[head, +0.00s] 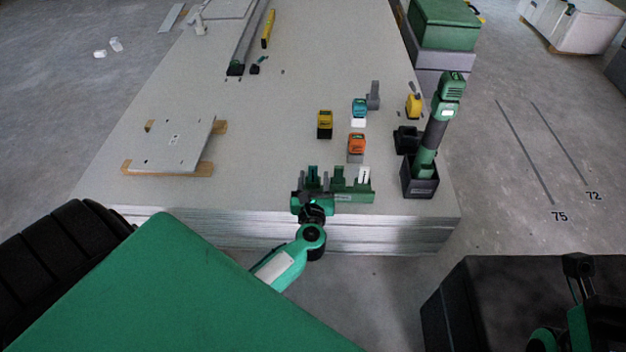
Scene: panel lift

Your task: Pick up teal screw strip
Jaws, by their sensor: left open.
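A teal screw strip (313,171) stands upright in the left slot of a green rack (352,196) at the near edge of the panel stack. My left gripper (313,193) is open at the rack's left end, just in front of and below the strip. The gripper hides the strip's lower part, and I cannot tell whether the fingers touch it. My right gripper (578,266) shows partly at the bottom right, away from the stack; its jaws are unclear.
A green strip (338,173) and a white strip (364,174) share the rack. A screwdriver tool (436,130) stands in a dark holder (421,183) to the right. Yellow, teal and orange tape measures lie behind. A small panel (173,144) on wood lies left; the middle is clear.

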